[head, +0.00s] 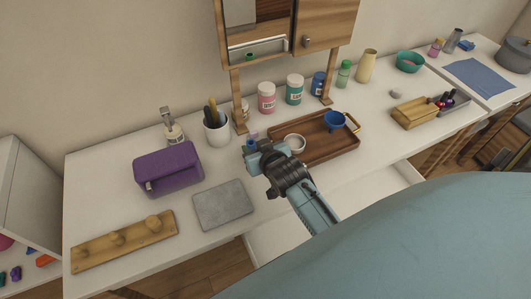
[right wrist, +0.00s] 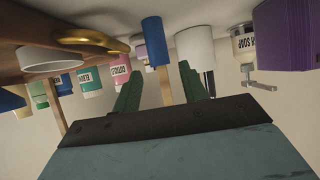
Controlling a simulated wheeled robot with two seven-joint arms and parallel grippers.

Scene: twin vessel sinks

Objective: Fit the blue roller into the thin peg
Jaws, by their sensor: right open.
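The blue roller (head: 252,135) is a small blue cylinder standing on the white counter, just beyond my right gripper (head: 262,152). In the right wrist view, which is upside down, the roller (right wrist: 153,42) shows beyond the gap between the green fingers of my right gripper (right wrist: 160,92). The fingers are apart with nothing held between them. My left gripper is out of view.
A wooden tray (head: 322,151) with a white bowl (head: 294,143) and blue cup (head: 335,120) lies right of the gripper. A grey slab (head: 223,205) and purple case (head: 168,168) lie left. A white cup (head: 217,131) and jars stand behind. Wooden cabinet posts (head: 238,102) rise at the back.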

